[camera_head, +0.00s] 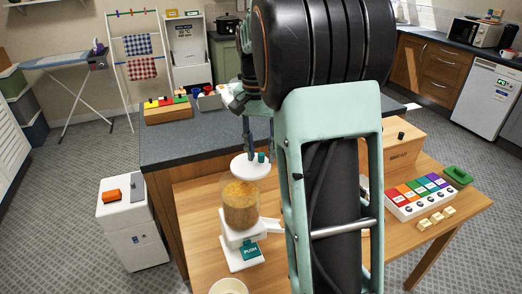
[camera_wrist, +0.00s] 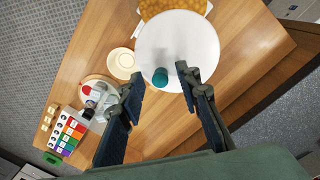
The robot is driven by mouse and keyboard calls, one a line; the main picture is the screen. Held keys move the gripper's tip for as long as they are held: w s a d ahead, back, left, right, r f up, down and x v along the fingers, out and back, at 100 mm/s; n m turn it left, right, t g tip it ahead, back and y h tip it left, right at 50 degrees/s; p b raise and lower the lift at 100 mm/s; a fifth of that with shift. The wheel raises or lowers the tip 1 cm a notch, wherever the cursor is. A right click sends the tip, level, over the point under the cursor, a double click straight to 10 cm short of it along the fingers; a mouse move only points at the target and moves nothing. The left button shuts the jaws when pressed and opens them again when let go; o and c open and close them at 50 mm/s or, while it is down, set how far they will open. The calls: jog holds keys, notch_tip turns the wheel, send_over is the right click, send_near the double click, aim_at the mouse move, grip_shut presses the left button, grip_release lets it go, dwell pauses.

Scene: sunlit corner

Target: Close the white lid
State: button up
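The white lid (camera_head: 250,166) is a round disc at the top of a clear container (camera_head: 240,204) filled with orange-brown pieces. In the wrist view the lid (camera_wrist: 185,45) fills the upper middle, with the pieces (camera_wrist: 168,6) showing beyond its far edge. A teal knob (camera_wrist: 160,77) sits near the lid's close edge; it also shows in the head view (camera_head: 261,157). My gripper (camera_wrist: 160,74) is open, its fingers apart on either side of the knob with gaps. In the head view its fingers (camera_head: 259,153) reach down to the lid. I cannot tell whether the lid touches the rim.
The container stands on a white base with a teal PUSH part (camera_head: 249,250) on a wooden table (camera_head: 197,235). A cream bowl (camera_head: 228,286) is in front. A colored-block tray (camera_head: 417,196) and wooden box (camera_head: 398,148) stand right. A dark counter (camera_head: 190,145) lies behind.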

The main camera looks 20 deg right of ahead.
jog(key=shift+c, duration=0.6)
grip_shut()
